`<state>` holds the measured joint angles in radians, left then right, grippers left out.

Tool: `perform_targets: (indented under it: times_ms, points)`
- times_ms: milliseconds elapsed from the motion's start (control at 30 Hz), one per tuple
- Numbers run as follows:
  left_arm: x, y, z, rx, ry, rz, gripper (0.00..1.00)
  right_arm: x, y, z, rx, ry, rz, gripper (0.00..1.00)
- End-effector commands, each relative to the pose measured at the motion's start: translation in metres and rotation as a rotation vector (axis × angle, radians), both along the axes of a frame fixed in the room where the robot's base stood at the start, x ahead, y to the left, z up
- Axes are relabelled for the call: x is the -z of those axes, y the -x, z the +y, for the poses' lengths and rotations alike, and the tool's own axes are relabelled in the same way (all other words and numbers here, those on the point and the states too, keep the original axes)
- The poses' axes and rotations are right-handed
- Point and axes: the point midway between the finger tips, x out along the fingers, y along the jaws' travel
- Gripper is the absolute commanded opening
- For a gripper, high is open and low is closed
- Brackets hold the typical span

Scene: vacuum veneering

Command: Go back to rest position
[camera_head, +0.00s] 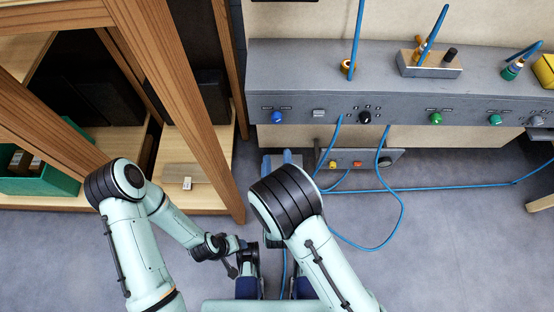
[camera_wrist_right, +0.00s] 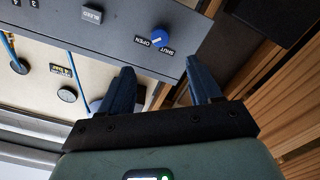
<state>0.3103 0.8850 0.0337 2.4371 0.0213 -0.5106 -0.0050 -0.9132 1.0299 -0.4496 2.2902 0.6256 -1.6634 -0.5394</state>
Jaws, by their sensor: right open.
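My right gripper (camera_wrist_right: 160,72) is open and empty in the right wrist view, its two dark blue fingers apart and pointing at the grey panel. In the head view its blue fingertips (camera_head: 279,157) show just below the panel's left end, with the rest hidden behind my right arm. The blue knob marked OPEN and SHUT (camera_wrist_right: 162,40) lies just beyond the fingertips, apart from them; it also shows in the head view (camera_head: 277,117). My left arm is folded at lower left; its wrist passes toward my right arm, and its jaw state is unclear.
The grey control panel (camera_head: 400,95) carries knobs, fittings and blue hoses. A lower box (camera_head: 345,159) has a hose looping over the floor. A wooden shelf frame (camera_head: 185,100) with a green bin (camera_head: 62,185) stands left. Open floor (camera_head: 450,230) lies at right.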

Motion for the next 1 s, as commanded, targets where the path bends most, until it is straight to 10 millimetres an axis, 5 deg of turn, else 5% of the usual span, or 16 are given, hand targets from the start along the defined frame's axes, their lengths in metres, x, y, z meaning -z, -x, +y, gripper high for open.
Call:
perform_targets:
  times_ms: [567,667,767,900,1000]
  points:
    - [0.0,0.0,0.0,0.0,0.0,0.0,0.6,0.009,-0.001,-0.006,0.01,-0.011,0.033,0.63]
    - [0.0,0.0,0.0,0.0,0.0,0.0,0.6,0.039,-0.001,-0.027,0.041,-0.057,0.15,0.63]
    - [0.0,0.0,0.0,0.0,0.0,0.0,0.6,0.092,0.008,-0.06,0.099,-0.153,0.359,0.63]
    - [0.0,0.0,0.0,0.0,0.0,0.0,0.6,0.167,0.046,-0.102,0.207,-0.352,0.69,0.63]
    - [0.0,0.0,0.0,0.0,0.0,0.0,0.6,0.204,0.082,-0.121,0.286,-0.503,0.898,0.63]
